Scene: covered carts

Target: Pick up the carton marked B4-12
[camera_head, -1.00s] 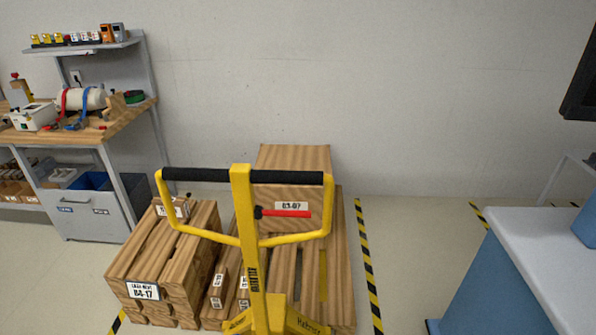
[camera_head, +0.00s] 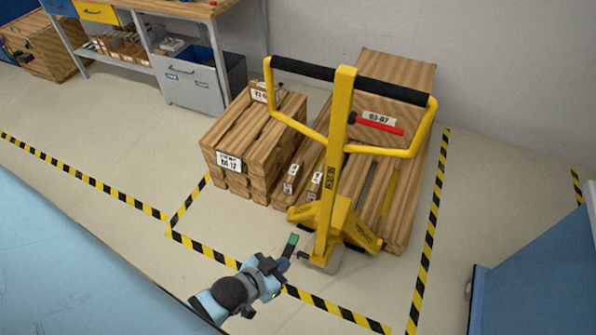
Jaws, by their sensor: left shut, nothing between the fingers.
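I can read no label B4-12. A wooden carton marked B3-07 (camera_head: 395,72) sits at the back on a wooden pallet (camera_head: 405,205). A wooden crate marked B4-17 (camera_head: 250,140) stands to its left, with a small labelled wooden block (camera_head: 262,91) on top. Smaller wooden pieces with labels too small to read (camera_head: 290,178) lie between them, partly hidden by a yellow pallet truck (camera_head: 338,170). My left gripper (camera_head: 287,256) is shut and empty, low in front of the truck's base. My right gripper is not in view.
Yellow-black floor tape (camera_head: 425,255) borders the pallet area. A workbench with a grey bin (camera_head: 190,85) stands at the back left. Blue surfaces fill the lower left (camera_head: 70,270) and lower right (camera_head: 540,270). The floor at left is clear.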

